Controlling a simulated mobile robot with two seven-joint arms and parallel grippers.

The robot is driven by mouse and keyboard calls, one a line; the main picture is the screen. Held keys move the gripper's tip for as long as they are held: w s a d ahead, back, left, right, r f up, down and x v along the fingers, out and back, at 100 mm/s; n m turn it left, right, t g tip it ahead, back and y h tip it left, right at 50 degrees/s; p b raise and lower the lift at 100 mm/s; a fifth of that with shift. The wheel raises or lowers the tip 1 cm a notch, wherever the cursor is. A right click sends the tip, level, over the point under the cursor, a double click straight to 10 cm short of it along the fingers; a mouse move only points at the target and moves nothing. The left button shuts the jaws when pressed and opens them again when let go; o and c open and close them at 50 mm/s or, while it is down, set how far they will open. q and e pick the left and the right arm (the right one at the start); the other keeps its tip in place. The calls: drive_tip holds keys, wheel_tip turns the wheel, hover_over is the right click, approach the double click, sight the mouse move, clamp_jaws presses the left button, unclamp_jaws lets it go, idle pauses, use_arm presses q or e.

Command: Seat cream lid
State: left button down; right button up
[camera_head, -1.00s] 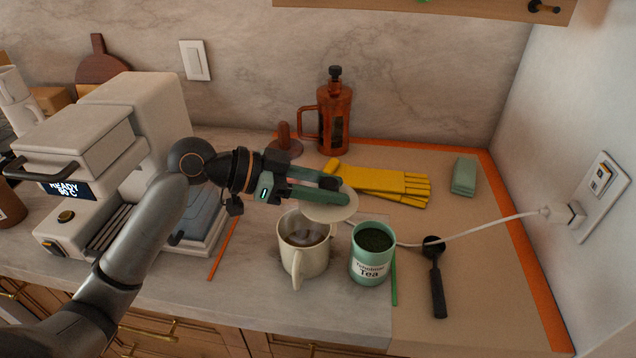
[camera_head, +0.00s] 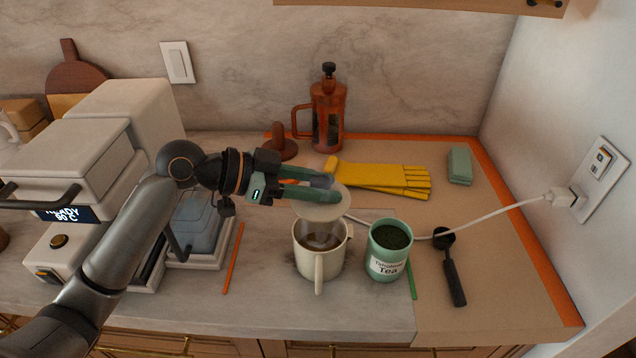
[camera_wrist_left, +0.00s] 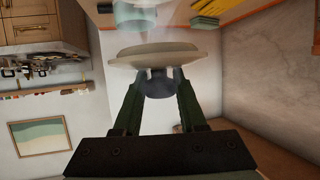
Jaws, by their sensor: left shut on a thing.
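The cream lid (camera_head: 318,211) is a pale disc with a dark knob, held by my left gripper (camera_head: 326,189) above the back of the cream mug. The left wrist view shows the lid (camera_wrist_left: 165,55) with the fingers of my left gripper (camera_wrist_left: 160,82) closed on its knob. The cream mug (camera_head: 319,264) stands upright with its handle toward the front and dark liquid inside. The lid appears apart from the rim. A green tea canister (camera_head: 386,265), open and full of dark leaves, stands just right of the mug. My right gripper is out of view.
A white machine (camera_head: 90,170) stands at left. A dark scoop (camera_head: 451,270) and a white cord (camera_head: 480,222) lie at right. Yellow gloves (camera_head: 375,178), an amber press (camera_head: 328,115) and a green sponge (camera_head: 459,165) are behind. An orange stick (camera_head: 233,258) lies left of the mug.

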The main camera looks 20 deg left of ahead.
sight(321, 210)
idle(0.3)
use_arm(q)
wheel_tip(321, 210, down, 6)
drive_tip(key=b, duration=0.4)
drive_tip(key=shift+r, duration=0.25)
drive_tip(key=shift+f, duration=0.15)
idle(1.4)
drive_tip(key=shift+f+b, duration=0.65)
drive_tip(key=shift+f, duration=0.3)
drive_tip(key=shift+c, duration=1.9)
unclamp_jaws()
drive_tip(key=shift+a, duration=0.1)
